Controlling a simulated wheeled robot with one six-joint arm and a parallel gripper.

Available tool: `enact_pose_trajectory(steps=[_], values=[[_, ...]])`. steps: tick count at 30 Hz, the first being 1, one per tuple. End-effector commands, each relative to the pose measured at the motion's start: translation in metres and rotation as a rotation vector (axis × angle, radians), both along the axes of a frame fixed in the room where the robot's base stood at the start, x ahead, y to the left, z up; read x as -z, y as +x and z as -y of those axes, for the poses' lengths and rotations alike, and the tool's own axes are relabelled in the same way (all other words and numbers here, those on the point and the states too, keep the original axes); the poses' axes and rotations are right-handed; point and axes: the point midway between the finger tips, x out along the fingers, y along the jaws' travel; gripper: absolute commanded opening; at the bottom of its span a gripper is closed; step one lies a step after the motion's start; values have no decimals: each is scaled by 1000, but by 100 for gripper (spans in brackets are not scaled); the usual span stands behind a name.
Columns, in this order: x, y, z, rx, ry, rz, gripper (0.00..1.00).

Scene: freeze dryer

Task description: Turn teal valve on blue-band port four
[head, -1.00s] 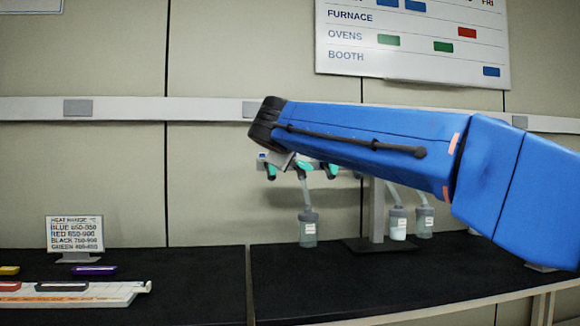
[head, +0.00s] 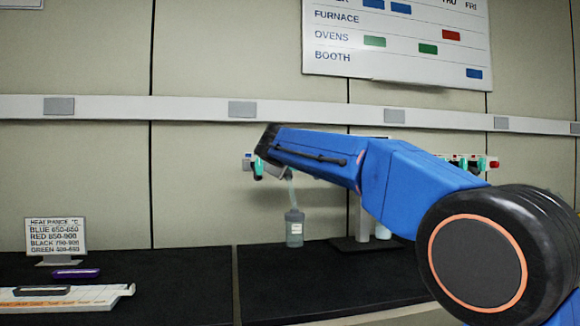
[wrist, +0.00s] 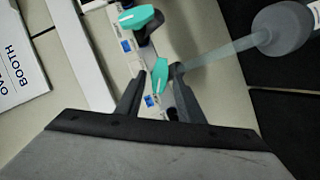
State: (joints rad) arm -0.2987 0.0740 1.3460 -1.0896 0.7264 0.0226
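My gripper (wrist: 157,72) is open in the wrist view, with a finger on each side of a teal valve handle (wrist: 160,75). I cannot tell whether either finger touches it. A second teal valve (wrist: 141,17) is further up the rail. Blue-marked labels (wrist: 125,46) show on the pale rail beside the valves. In the head view, one teal valve (head: 258,168) shows below my wrist, near a blue label (head: 247,156) at the manifold's left end. My arm hides the middle of the manifold and most of my gripper.
A grey-capped flask (head: 294,228) hangs by a tube close to my gripper; it also shows in the wrist view (wrist: 283,27). More teal valves (head: 462,164) and a red label (head: 494,164) show right of my arm. A sign (head: 56,236) and tray (head: 75,297) stand left.

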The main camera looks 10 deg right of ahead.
Motion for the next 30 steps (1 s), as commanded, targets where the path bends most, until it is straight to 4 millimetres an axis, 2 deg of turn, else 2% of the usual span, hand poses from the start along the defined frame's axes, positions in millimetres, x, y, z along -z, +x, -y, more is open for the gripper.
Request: enact_pose_trajectory(steps=[6, 15, 16, 20, 30], values=[[3, 15, 6, 0, 1, 0, 34], [3, 17, 6, 0, 1, 0, 34], [3, 17, 6, 0, 1, 0, 32], [3, 16, 6, 0, 1, 0, 1], [3, 16, 6, 0, 24, 0, 0]])
